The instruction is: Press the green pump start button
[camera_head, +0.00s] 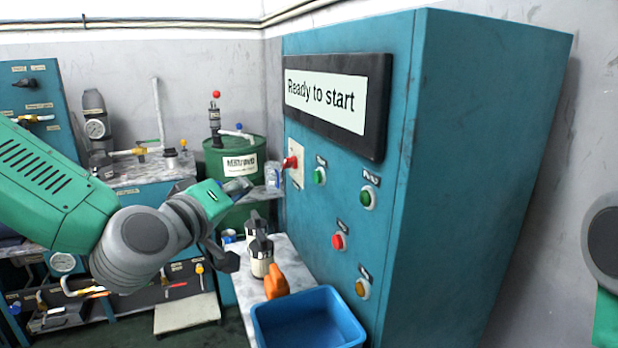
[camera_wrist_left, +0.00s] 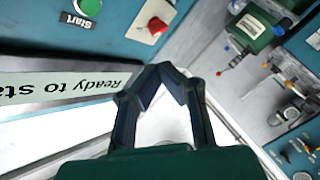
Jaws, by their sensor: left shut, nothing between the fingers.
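Two green buttons sit on the front of the teal cabinet, below its display. The left green button (camera_head: 320,176) is by the red knob; in the left wrist view this green button (camera_wrist_left: 88,6) has a label reading "Start". The right green button (camera_head: 367,197) has a small label above it that I cannot read surely. My left gripper (camera_head: 238,187) is shut and empty, left of the cabinet front and apart from both buttons. Its joined fingertips show in the left wrist view (camera_wrist_left: 160,74). My right gripper is out of view.
The display (camera_head: 325,102) reads "Ready to start". A red knob (camera_head: 290,162), red button (camera_head: 338,241) and amber button (camera_head: 362,288) share the panel. Below are a blue bin (camera_head: 262,326), an orange item (camera_head: 276,282) and a green drum (camera_head: 228,163) behind.

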